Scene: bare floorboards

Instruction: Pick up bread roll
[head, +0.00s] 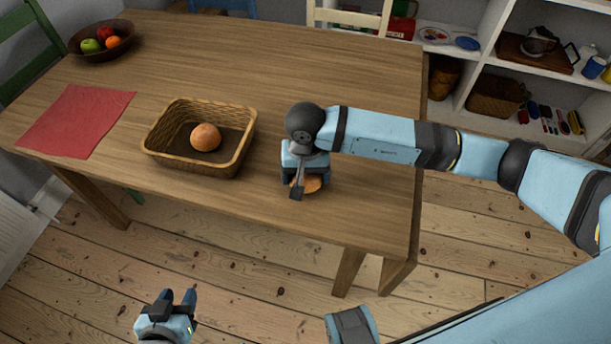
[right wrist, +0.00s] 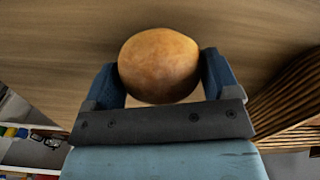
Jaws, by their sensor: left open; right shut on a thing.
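A round, golden-brown bread roll (right wrist: 160,66) sits between the two blue fingers of my right gripper (right wrist: 165,78), which is shut on it. In the head view the same roll (head: 309,184) shows partly under my right gripper (head: 303,182), over the table near its front edge. The wrist hides much of it, and I cannot tell whether it touches the table top. Another bread roll (head: 205,137) lies in the wicker basket (head: 163,159) to the left. My left gripper (head: 178,299) is open and empty, low over the floor in front of the table.
The wooden table (head: 270,55) has free room behind and right of the basket. A red cloth (head: 75,120) and a fruit bowl (head: 124,45) are at the left. A chair (head: 348,17) and shelves (head: 480,50) stand behind.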

